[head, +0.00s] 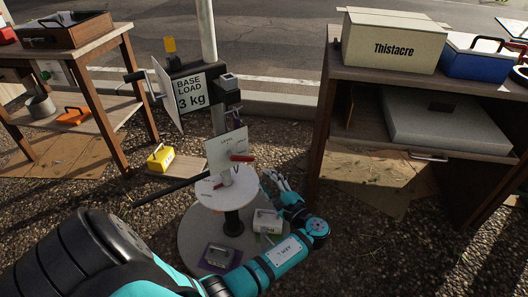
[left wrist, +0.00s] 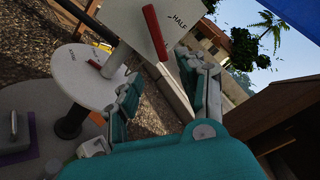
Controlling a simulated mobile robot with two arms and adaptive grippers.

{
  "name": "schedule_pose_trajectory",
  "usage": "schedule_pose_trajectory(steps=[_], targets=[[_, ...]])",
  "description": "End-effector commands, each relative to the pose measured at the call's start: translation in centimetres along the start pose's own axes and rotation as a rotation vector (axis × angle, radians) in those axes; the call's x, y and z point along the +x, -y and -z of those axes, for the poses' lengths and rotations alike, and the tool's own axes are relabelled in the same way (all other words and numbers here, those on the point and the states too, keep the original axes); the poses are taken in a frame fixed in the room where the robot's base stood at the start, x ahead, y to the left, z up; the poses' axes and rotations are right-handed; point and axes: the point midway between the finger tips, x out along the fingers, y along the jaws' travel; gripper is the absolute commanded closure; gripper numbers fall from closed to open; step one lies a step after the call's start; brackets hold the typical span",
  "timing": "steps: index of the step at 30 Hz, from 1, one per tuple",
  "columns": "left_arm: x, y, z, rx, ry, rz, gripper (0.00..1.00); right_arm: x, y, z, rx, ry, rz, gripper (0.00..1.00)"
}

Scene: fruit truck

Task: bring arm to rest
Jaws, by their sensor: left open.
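My left arm (head: 285,252) is teal and black and reaches from the lower left to the floor area right of the scale. My left gripper (head: 275,182) is at its end, right of the round white pan, with nothing seen between its fingers. In the left wrist view the gripper (left wrist: 166,88) has its two fingers spread apart, with the pan and a white plate with a red handle beyond them at left. My right gripper is not in view.
The scale's white pan (head: 217,191) stands on a round grey base (head: 194,232) bearing two handled weights. A wooden shelf (head: 322,130) with a Thistacre box (head: 385,42) stands close at right; a wooden table (head: 118,95) stands at left.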

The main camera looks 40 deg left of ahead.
Motion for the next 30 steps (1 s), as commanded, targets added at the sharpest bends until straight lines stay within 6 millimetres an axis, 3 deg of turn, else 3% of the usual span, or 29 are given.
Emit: schedule_pose_trajectory(steps=[15,17,20,23,25,27,30], targets=[[0.0,-0.1,0.0,-0.001,-0.001,-0.002,0.6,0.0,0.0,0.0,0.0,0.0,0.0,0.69],[-0.1,-0.5,-0.1,-0.013,-0.011,-0.018,0.6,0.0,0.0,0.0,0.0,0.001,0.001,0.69],[-0.8,-2.8,-0.6,-0.078,-0.061,-0.104,0.6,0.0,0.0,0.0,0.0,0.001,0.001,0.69],[-2.6,-6.5,-1.4,-0.212,-0.159,-0.276,0.6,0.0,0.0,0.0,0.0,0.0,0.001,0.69],[-4.9,-9.2,-2.2,-0.33,-0.249,-0.433,0.6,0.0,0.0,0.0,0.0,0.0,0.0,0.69],[-7.7,-11.1,-3.1,-0.448,-0.339,-0.591,0.6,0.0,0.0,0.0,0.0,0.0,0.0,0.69],[-11.4,-12.1,-4.3,-0.577,-0.44,-0.775,0.6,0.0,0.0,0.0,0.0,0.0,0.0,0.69]])
